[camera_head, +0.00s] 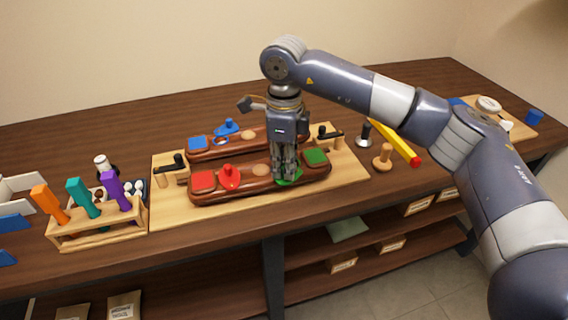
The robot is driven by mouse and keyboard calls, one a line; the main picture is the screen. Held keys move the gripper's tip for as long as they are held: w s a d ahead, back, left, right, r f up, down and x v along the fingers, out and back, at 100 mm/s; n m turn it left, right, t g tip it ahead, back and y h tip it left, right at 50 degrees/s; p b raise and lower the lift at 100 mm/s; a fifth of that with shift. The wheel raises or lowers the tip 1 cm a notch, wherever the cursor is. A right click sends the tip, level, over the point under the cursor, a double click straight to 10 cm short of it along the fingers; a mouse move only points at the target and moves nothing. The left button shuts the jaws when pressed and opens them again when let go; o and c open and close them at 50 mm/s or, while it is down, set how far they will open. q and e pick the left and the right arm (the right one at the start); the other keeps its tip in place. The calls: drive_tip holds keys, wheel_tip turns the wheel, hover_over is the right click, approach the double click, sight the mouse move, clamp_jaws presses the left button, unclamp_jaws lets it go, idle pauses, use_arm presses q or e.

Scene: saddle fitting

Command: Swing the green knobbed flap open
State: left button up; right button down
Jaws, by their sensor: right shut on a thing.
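The green flap (290,182) lies on the front wooden saddle bar (262,188), towards its right end. It shows only as a green edge around my fingertips, and its knob is hidden by the gripper. My right gripper (285,174) points straight down over the flap and is shut on its knob. A flat green square (316,157) sits on the bar just right of the gripper. My left gripper is not in view.
A red knobbed flap (229,178) and red square (203,181) are on the front bar's left. Behind is a second bar with a blue knobbed flap (227,129). Black-handled clamps (328,137) stand on the board. A tool rack (97,226) stands left.

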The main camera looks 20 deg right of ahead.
drive_tip(key=c, duration=1.5)
unclamp_jaws()
drive_tip(key=shift+c, duration=0.2)
wheel_tip(320, 180, up, 12)
drive_tip(key=shift+f, duration=0.1)
